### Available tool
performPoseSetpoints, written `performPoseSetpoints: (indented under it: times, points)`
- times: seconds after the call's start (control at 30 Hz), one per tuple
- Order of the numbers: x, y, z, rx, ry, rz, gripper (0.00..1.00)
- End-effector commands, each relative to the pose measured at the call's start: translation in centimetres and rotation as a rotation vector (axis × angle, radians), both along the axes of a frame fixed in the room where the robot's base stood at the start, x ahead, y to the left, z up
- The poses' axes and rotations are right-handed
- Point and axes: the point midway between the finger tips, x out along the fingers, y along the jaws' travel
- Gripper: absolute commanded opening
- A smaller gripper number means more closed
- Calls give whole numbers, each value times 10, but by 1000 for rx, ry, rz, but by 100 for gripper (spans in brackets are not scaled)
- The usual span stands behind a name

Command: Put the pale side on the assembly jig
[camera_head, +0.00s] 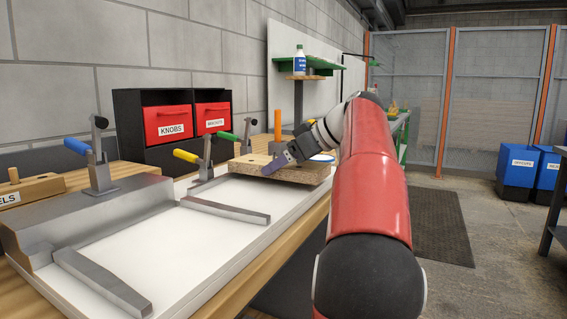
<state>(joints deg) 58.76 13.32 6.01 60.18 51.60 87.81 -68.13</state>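The pale side looks to be the thick, light wood-coloured board (308,175) at the far right end of the workbench, lying about flat. The assembly jig is the white plate (185,225) with grey metal rails and lever clamps, in the near left and middle. The board is at the jig's far end; I cannot tell whether it rests on the plate or beyond it. My gripper (274,163) is at the board's upper face, reaching in from the right. Only one purplish finger shows clearly, so its opening and any hold on the board are hidden.
Clamps with blue (77,146), yellow (186,156) and green (226,136) handles stand up along the jig's back. A dark rack with red bins (168,122) is behind. The white plate's middle is bare. An orange upright (278,125) stands behind the board.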

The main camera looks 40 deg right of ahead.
Motion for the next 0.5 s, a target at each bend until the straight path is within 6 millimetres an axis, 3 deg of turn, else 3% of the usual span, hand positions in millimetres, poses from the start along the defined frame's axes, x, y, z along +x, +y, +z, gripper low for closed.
performPoseSetpoints:
  times: [0.13, 0.17, 0.27, 0.5]
  points:
    - [0, 0, -5, -1, -1, 0, 43]
    - [0, 0, -4, -1, 0, 1, 86]
    - [0, 0, -4, 0, 0, 0, 99]
    - [0, 0, -3, 0, 0, 0, 100]
